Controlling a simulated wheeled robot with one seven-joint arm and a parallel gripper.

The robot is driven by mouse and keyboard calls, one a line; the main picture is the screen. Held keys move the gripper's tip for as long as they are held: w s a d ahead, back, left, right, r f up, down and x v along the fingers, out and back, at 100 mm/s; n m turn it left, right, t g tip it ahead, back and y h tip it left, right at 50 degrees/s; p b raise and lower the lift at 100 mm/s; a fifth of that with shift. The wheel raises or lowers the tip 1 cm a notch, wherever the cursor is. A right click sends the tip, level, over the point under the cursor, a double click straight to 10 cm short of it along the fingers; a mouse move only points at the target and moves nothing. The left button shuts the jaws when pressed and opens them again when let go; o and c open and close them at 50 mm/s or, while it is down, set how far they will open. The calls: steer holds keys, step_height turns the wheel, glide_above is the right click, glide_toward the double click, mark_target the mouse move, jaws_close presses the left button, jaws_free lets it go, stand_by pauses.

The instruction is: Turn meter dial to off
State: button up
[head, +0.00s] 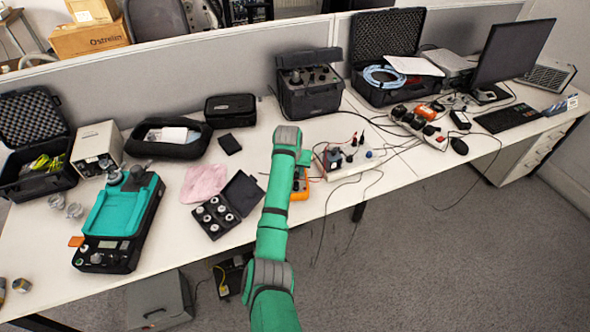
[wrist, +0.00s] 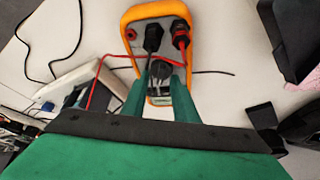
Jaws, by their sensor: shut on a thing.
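The meter (head: 301,180) is orange-edged with a grey face and lies on the white table, partly hidden behind my green arm in the head view. In the wrist view the meter (wrist: 131,14) shows black and red plugs in its sockets. Its dark round dial (wrist: 160,69) sits below the plugs. My gripper (wrist: 160,80) has its two green fingers on either side of the dial and is shut on it. The dial's pointer and markings are too small to read, and the meter's lower part is hidden by the gripper.
A white box with posts (head: 345,160) stands just right of the meter, with loose cables around it. A red lead (wrist: 92,85) crosses near the fingers. An open black case of weights (head: 222,210) lies to the left. The table's front edge is close.

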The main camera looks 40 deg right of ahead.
steer(key=shift+n+t, duration=0.3)
steer(key=shift+n, duration=0.7)
steer(key=shift+d+n+y, duration=0.15)
steer(key=shift+n+y, duration=0.25)
steer(key=shift+n, duration=0.2)
steer(key=shift+a, duration=0.3)
steer(key=o, duration=1.1)
steer(key=shift+c, duration=0.2)
steer(key=shift+d, duration=0.1)
steer(key=v, duration=1)
steer(key=shift+s+r, duration=0.3)
